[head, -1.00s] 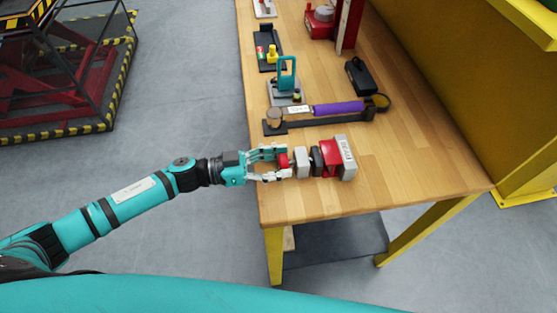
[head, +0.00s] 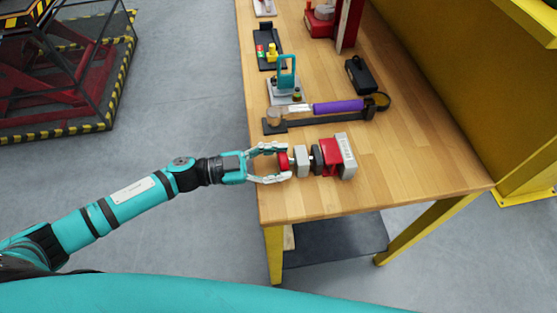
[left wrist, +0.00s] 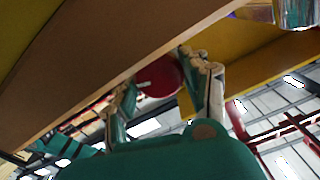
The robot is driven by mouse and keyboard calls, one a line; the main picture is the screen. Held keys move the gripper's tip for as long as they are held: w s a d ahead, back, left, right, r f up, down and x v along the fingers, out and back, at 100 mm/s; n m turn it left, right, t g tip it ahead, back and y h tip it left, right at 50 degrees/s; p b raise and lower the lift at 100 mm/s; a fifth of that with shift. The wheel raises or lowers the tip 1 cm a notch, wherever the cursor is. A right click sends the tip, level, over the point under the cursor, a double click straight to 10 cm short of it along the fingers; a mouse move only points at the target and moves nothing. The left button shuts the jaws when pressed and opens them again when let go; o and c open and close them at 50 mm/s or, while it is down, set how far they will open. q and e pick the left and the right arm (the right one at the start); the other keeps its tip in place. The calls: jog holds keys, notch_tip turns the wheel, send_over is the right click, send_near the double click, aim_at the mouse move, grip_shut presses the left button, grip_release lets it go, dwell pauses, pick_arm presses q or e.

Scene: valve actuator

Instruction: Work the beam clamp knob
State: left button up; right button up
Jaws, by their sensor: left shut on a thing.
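The beam clamp lies near the table's front left corner in the head view, with a red body (head: 329,157), a pale end plate (head: 345,156) and a grey block (head: 301,160). Its red knob (head: 284,162) faces left. My left gripper (head: 283,163) is shut on the red knob, one finger on either side of it. In the left wrist view the round red knob (left wrist: 160,77) sits between the two fingers (left wrist: 162,80). My right gripper is not in view.
A purple-handled tool (head: 338,107) lies behind the clamp on the wooden table (head: 410,150). A teal-handled device (head: 287,78), a black box (head: 360,76) and other fixtures stand farther back. Table to the clamp's right is clear.

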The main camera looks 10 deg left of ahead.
pick_arm(q)
jog(key=o, duration=0.9)
jog(key=v, duration=1.2)
jog(key=shift+r, duration=0.1)
